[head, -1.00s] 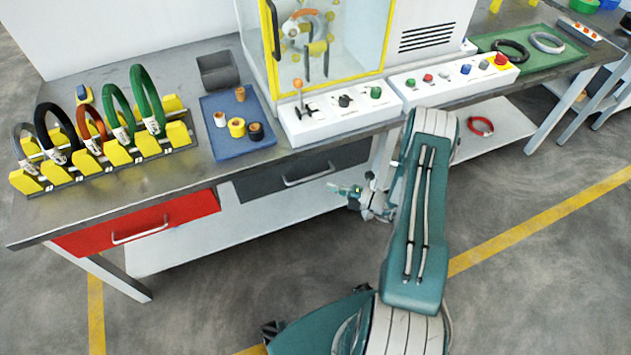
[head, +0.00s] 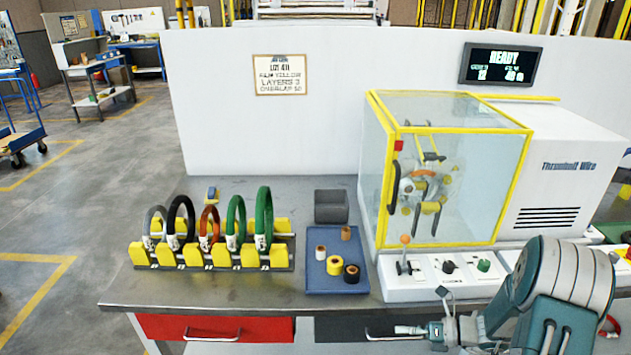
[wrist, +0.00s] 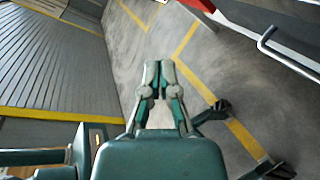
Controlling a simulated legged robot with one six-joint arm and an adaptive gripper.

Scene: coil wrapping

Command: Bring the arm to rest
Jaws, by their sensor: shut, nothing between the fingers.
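My gripper (wrist: 158,75) shows in the wrist view with its two fingers together and nothing between them, over bare grey floor. In the head view my teal and grey arm is folded at the lower right, in front of the bench. The gripper end (head: 408,330) points left there, near the dark drawer and below the bench's front edge. It appears apart from the bench, though the exact gap cannot be told.
The bench (head: 240,298) carries a rack of coils (head: 208,256), a blue tray (head: 318,280) with tape rolls, a grey bin (head: 331,206), and the yellow-framed wrapping machine (head: 452,244) with a control panel (head: 425,283). A red drawer (head: 255,328) is closed. Open floor lies left.

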